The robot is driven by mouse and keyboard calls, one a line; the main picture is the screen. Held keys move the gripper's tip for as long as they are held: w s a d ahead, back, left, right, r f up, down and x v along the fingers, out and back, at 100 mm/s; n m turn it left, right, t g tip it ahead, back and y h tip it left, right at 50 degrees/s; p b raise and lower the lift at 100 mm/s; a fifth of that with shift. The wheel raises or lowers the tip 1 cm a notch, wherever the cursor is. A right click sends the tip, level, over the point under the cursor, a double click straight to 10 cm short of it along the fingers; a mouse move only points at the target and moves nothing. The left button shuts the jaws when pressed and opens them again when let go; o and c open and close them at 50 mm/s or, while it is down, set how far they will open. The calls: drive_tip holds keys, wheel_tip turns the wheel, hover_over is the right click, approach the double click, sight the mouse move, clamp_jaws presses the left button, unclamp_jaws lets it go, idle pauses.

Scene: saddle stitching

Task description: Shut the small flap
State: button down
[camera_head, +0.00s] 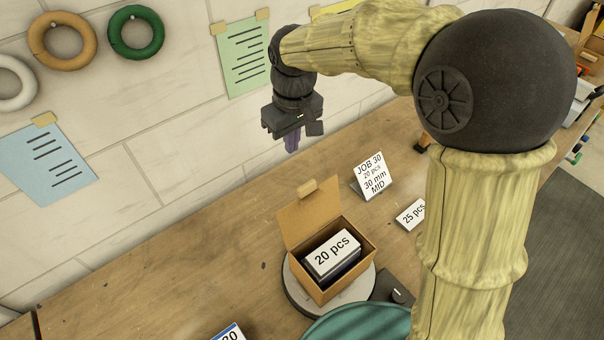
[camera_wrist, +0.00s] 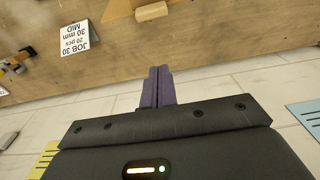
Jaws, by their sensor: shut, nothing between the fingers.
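An open cardboard box (camera_head: 313,277) sits on a round grey turntable (camera_head: 345,307) on the bench. Its flap (camera_head: 309,211) stands up at the back, with a small wooden block-like tab (camera_head: 307,187) on its top edge. A stack labelled "20 pcs" (camera_head: 332,254) lies inside the box. My gripper (camera_head: 292,143) hangs in the air near the wall, above and behind the flap, with its purple fingers pointing down. In the wrist view the fingers (camera_wrist: 158,88) are together and empty, and the tab (camera_wrist: 151,12) shows at the top edge.
A "JOB 30" card (camera_head: 372,176) stands right of the flap. A "25 pcs" card (camera_head: 411,214) lies farther right. A dark device (camera_head: 392,290) and a teal round object (camera_head: 358,323) are near the box. The bench left of the box is mostly clear.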

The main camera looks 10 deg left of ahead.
wheel_tip(320, 180, down, 8)
drive_tip(key=s+d+p, duration=0.1)
drive_tip(key=d+p, duration=0.1)
drive_tip(key=p, duration=0.2)
drive_tip(key=shift+s+d+f+p, duration=0.2)
drive_tip(key=shift+s+d+p, duration=0.1)
drive_tip(key=shift+s+p, duration=0.05)
drive_tip(key=shift+w, duration=0.1)
idle(0.4)
